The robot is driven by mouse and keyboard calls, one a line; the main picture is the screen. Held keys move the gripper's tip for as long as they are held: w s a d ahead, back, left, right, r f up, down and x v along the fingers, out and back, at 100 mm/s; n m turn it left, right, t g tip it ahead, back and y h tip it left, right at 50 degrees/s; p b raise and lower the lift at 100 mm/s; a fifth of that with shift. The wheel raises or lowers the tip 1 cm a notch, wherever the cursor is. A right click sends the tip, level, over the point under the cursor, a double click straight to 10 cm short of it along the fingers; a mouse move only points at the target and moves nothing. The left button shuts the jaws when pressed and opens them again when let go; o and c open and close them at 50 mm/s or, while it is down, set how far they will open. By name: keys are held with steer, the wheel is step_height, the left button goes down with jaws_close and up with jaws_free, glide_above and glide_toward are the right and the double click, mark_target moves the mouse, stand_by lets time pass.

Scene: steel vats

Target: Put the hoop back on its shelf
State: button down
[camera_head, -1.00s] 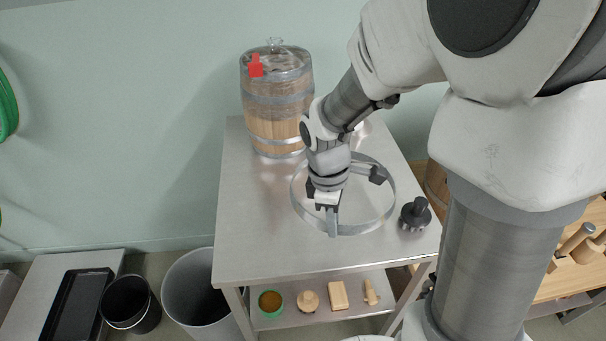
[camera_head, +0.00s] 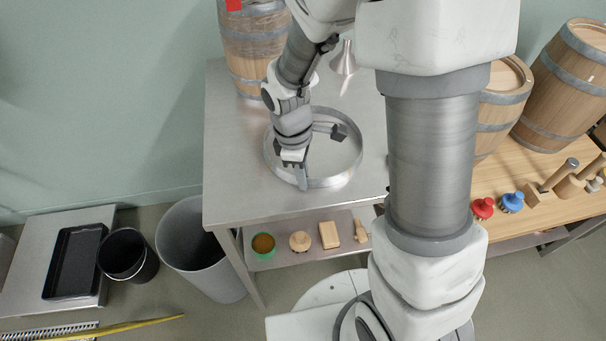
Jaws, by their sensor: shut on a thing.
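The hoop is a grey metal ring (camera_head: 341,180) at the steel table's top, near its front edge. A dark block-shaped piece sits on the ring's far right side. My gripper (camera_head: 301,178) reaches down from above and is shut on the hoop's front-left rim. The hoop looks level; I cannot tell whether it rests on the table or hangs just above it. The steel table (camera_head: 235,150) has a lower shelf (camera_head: 285,257) holding several small things.
A wooden barrel (camera_head: 254,50) stands at the table's back left, and a metal funnel (camera_head: 344,60) behind the hoop. A grey bin (camera_head: 185,240) stands left of the table. A wooden bench (camera_head: 500,205) with barrels and tools is at right. My column hides part of the table's right side.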

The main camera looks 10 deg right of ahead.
steer(key=c, duration=0.9)
jaws_free()
steer(key=shift+f, duration=0.1)
steer(key=shift+c, duration=0.2)
step_height(320, 180, up, 12)
steer(key=a+r+p, duration=0.1)
steer(key=p, duration=0.1)
steer(key=s+d+r+m+t+y, duration=0.1)
steer(key=s+d+r+m+t, duration=0.5)
steer(key=s+r+m, duration=0.5)
steer(key=r+m, duration=0.1)
steer(key=m, duration=0.1)
steer(key=shift+d+m, duration=0.3)
steer(key=shift+d, duration=0.1)
